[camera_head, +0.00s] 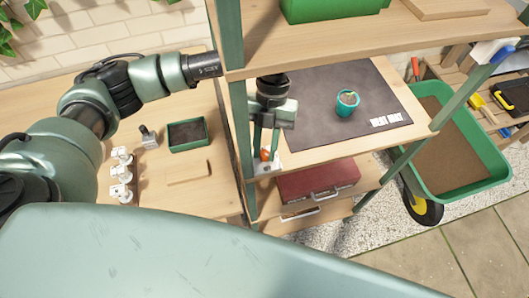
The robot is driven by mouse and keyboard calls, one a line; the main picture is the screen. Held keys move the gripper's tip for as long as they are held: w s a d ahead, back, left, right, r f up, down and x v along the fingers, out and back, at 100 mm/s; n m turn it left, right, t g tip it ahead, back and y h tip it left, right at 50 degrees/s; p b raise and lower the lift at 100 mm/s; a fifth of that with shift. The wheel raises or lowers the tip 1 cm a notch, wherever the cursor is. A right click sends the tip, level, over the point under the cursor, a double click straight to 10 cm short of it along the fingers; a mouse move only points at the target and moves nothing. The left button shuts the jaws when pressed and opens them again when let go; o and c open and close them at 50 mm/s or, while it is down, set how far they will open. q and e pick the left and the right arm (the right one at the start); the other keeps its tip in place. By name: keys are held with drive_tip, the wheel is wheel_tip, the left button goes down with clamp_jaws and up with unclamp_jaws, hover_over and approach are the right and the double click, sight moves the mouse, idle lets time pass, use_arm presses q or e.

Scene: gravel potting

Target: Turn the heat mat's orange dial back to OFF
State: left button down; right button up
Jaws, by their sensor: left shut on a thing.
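The dark heat mat (385,88) lies on the middle shelf of the wooden rack, with a white "HEAT MAT" label at its front right. Its orange dial (264,155) sits on a small white control box (268,167) at the shelf's front left corner. My left gripper (265,150) points down over the box and is shut on the orange dial. The fingers hide much of the dial, and its marked setting is too small to read. My right gripper is not in view.
A teal pot (346,105) stands on the mat. The rack's green post (240,125) is close left of my gripper, and a shelf with a green container (330,8) is above. A red toolbox (315,183) sits below. A green wheelbarrow (455,150) stands at right.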

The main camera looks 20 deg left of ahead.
use_arm(q)
drive_tip(key=m+y+b, duration=0.1)
drive_tip(key=m+b, duration=0.3)
drive_tip(key=b, duration=0.1)
drive_tip(key=shift+d+f+m+y, duration=0.15)
drive_tip(key=shift+m+y, duration=0.15)
drive_tip(key=shift+y, duration=0.1)
drive_tip(key=shift+d+r+m+t+y+b, duration=0.15)
drive_tip(key=shift+m+t+y+b, duration=0.35)
drive_tip(key=shift+m+b, duration=0.85)
drive_tip(key=shift+r+m, duration=0.1)
drive_tip(key=shift+m, duration=0.15)
drive_tip(key=c, duration=1.5)
unclamp_jaws()
